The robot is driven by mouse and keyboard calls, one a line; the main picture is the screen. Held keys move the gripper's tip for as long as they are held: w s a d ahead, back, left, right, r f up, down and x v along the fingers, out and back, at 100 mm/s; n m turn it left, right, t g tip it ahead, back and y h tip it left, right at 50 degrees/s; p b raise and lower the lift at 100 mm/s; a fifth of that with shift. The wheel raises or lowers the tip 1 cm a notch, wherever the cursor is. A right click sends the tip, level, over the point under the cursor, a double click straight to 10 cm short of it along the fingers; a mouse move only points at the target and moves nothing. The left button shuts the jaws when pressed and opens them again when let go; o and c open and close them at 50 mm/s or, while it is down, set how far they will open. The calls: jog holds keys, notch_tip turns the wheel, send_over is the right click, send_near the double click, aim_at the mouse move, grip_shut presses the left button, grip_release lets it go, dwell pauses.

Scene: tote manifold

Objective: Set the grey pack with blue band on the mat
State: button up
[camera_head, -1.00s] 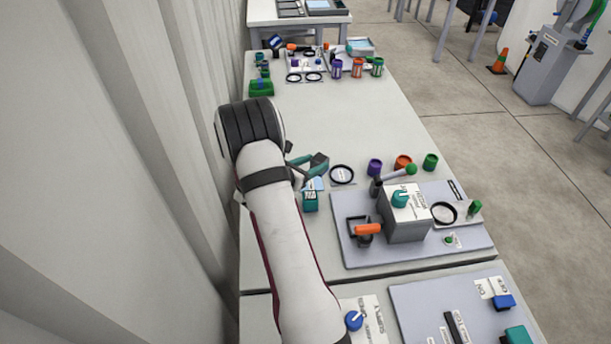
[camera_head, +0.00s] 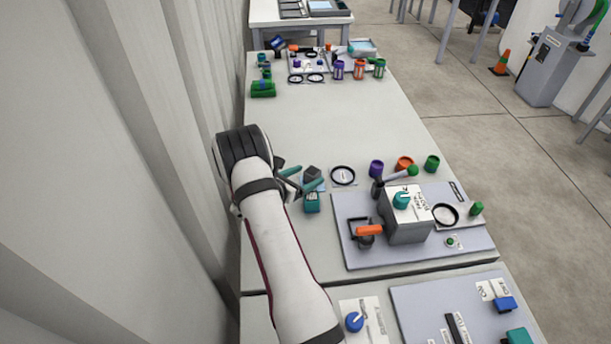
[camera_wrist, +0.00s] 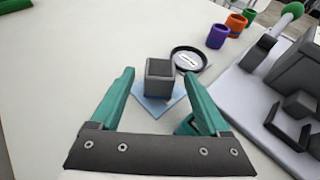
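The grey pack (camera_head: 312,172) stands upright on the light blue mat (camera_head: 321,186); both also show in the wrist view, the pack (camera_wrist: 160,72) over the mat (camera_wrist: 150,108). A dark blue strip shows low on the pack's near side. My gripper (camera_wrist: 160,74) is open, with its two teal fingers on either side of the pack. In the wrist view a gap shows between each finger and the pack. In the head view my gripper (camera_head: 303,178) is at the pack, and its fingers hide part of the mat.
A teal block (camera_head: 312,203) stands just in front of the mat, partly behind my right finger in the wrist view. A black ring (camera_head: 343,176) lies to the right. The fixture board (camera_head: 355,255) is farther right.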

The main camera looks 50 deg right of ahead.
jog(key=v, duration=0.5)
jog(key=shift+a+r, duration=0.25)
jog(key=s+a+r+m+g+y, duration=0.4)
jog(key=s+a+r+m+y, duration=0.1)
jog(key=s+a+r+m, duration=0.75)
jog(key=s+a+r+m+t+y, duration=0.1)
jog(key=s+a+m+y, duration=0.2)
jog(key=a, duration=0.5)
jog(key=s+a+r+m+t+y, duration=0.1)
jog(key=s+a+m+y, duration=0.2)
jog(key=a, duration=0.6)
jog(key=s+a+r+m+t+y, duration=0.1)
jog(key=s+a+r+m+y, duration=0.1)
jog(key=a, duration=0.6)
jog(key=s+m+y, duration=0.1)
jog(key=m+y, duration=0.1)
jog(key=m, duration=0.1)
jog(key=shift+s+a+t, duration=0.3)
jog(key=shift+s+t, duration=0.05)
jog(key=shift+t, duration=0.05)
